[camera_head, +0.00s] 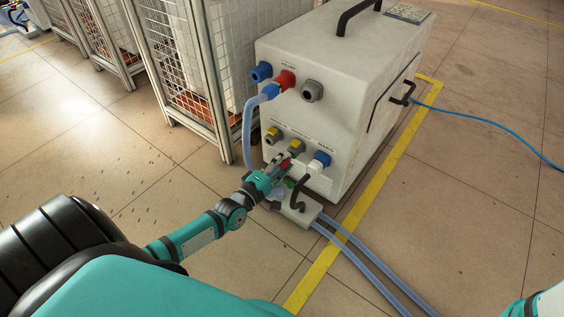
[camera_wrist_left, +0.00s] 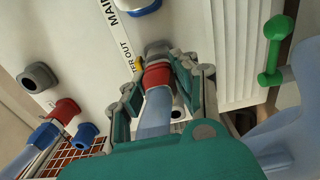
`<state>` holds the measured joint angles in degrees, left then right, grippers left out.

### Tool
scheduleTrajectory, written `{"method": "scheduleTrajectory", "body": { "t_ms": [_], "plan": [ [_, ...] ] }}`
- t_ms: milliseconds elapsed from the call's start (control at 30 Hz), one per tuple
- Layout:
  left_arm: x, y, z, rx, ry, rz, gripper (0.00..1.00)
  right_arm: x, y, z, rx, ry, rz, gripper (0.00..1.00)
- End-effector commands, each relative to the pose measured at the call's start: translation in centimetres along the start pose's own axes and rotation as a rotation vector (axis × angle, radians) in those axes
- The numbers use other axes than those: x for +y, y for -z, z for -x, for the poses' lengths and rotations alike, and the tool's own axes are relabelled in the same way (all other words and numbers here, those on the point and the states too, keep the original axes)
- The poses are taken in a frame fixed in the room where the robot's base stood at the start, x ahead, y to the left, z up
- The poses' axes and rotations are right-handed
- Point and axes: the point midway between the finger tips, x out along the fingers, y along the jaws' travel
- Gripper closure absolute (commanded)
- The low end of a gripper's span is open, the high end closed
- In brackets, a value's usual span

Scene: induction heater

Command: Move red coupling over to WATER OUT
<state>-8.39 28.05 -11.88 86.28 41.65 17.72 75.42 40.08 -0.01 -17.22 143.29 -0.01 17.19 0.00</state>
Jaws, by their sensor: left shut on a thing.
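The red coupling (camera_wrist_left: 157,76) sits between the fingers of my left gripper (camera_wrist_left: 163,92) in the left wrist view, with its pale blue hose running back toward me. My gripper is shut on it. The coupling's front end is right at a grey port (camera_wrist_left: 157,48) with a yellow tab, beside a label ending in "ER OUT". I cannot tell whether it is fully seated. In the head view, my left gripper (camera_head: 279,172) is at the lower port row of the white machine (camera_head: 330,60), and the red coupling (camera_head: 285,162) shows just ahead of it.
The holder row above has blue (camera_head: 261,72), red (camera_head: 285,79) and grey (camera_head: 312,90) fittings; a blue coupling (camera_head: 270,91) with a hose is at the red one. Below, a blue fitting (camera_head: 321,159) stands right of the gripper.

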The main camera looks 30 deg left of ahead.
Motion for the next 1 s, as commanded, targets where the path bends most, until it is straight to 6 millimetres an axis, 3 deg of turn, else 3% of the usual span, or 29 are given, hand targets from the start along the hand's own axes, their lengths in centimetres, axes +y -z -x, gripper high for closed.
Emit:
{"method": "scheduleTrajectory", "body": {
  "t_ms": [767, 800, 1000],
  "plan": [
    [0.0, 0.0, -1.2, 0.001, -0.001, 0.000, 1.00, 0.0, 0.1, 0.3, 0.000, 0.000, 0.001, 1.00],
    [0.0, 0.0, -1.2, 0.001, 0.000, 0.001, 0.68, 0.0, 0.1, 0.3, 0.000, 0.000, 0.001, 1.00],
    [0.0, 0.0, -1.2, 0.000, 0.000, 0.001, 0.45, 0.0, 0.1, 0.3, 0.000, 0.000, 0.001, 1.00]
  ]
}}
